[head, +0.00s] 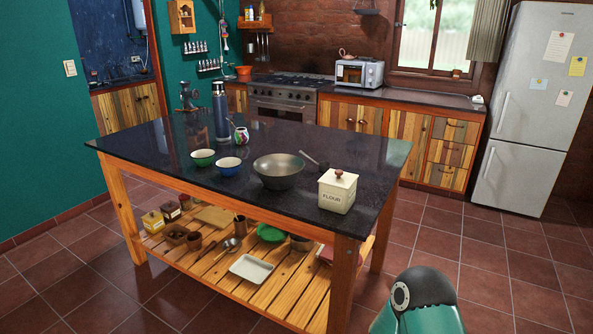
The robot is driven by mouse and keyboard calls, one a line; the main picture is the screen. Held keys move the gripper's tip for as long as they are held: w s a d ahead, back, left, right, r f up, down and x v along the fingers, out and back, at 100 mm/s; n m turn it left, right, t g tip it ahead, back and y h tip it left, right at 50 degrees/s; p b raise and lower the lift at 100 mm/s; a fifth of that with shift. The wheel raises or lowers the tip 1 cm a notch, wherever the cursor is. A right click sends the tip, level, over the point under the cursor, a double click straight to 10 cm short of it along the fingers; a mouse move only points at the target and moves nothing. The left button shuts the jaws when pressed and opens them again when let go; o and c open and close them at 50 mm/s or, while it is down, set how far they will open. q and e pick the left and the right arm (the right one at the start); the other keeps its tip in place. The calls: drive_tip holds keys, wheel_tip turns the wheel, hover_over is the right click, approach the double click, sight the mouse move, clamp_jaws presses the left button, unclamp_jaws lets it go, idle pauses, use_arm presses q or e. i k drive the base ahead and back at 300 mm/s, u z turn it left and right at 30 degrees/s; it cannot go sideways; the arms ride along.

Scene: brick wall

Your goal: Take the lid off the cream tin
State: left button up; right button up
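The cream tin (336,196), a square canister marked "FLOUR", stands upright on the dark top of the kitchen island (150,139), near its front right corner. Its lid (338,179) is cream with a brown round knob and sits on the tin. Neither of my grippers is in view, and nothing is touching the tin.
A dark metal bowl (279,175) stands left of the tin, with a ladle (316,161) behind. A blue bowl (229,167), green bowl (202,158), patterned cup (241,135) and flask (220,111) stand farther left. The slatted lower shelf (290,297) holds several items.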

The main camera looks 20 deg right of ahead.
sight(339, 178)
drive_tip(key=z, duration=0.05)
drive_tip(key=i, duration=1.1)
drive_tip(key=z, duration=0.55)
